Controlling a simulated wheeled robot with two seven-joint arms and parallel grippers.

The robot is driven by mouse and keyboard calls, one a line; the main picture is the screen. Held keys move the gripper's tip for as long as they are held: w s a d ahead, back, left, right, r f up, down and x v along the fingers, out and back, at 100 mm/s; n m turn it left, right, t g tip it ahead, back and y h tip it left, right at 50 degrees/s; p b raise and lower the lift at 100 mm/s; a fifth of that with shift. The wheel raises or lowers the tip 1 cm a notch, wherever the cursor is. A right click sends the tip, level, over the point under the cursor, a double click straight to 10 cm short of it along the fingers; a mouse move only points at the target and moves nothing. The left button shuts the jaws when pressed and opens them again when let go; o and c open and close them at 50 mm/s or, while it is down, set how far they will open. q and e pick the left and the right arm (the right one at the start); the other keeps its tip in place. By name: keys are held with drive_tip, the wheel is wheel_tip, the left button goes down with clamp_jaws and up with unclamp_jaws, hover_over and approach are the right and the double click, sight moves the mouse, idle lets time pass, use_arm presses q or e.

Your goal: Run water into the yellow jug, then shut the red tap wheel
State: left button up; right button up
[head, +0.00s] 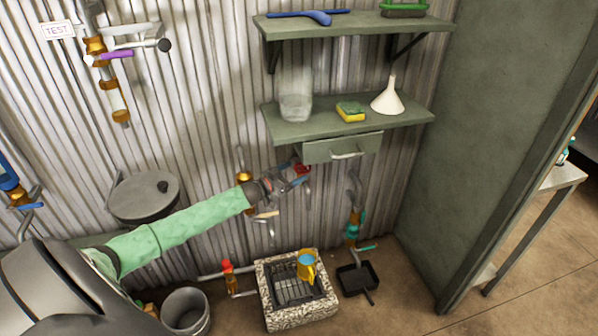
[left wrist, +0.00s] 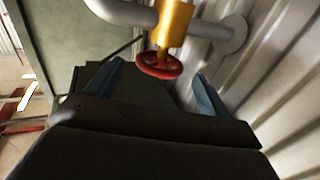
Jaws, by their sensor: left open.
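The yellow jug (head: 308,270) stands upright on the grate of a speckled stone basin (head: 327,306) on the floor. Its mouth looks blue inside; I cannot tell whether that is water. The red tap wheel (left wrist: 160,66) hangs under a brass valve body (left wrist: 174,22) in the left wrist view; a bit of its red shows in the head view (head: 302,169). My left gripper (head: 299,177) is open in front of the wall, above the basin. Its two blue fingers stand on either side of the wheel, apart from it. The tap's outlet is hidden. My right gripper is out of view.
A green drawer (head: 343,148) and shelf (head: 420,113) with a funnel (head: 388,97) and sponge (head: 350,111) are just above my gripper. A red-topped valve (head: 228,275) and bucket (head: 186,311) stand left of the basin. A black dustpan (head: 358,279) lies right of it.

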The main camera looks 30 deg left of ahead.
sight(296, 171)
use_arm(q)
drive_tip(key=shift+v, duration=0.9)
drive_tip(key=shift+s+a, duration=0.2)
drive_tip(key=shift+s, duration=0.4)
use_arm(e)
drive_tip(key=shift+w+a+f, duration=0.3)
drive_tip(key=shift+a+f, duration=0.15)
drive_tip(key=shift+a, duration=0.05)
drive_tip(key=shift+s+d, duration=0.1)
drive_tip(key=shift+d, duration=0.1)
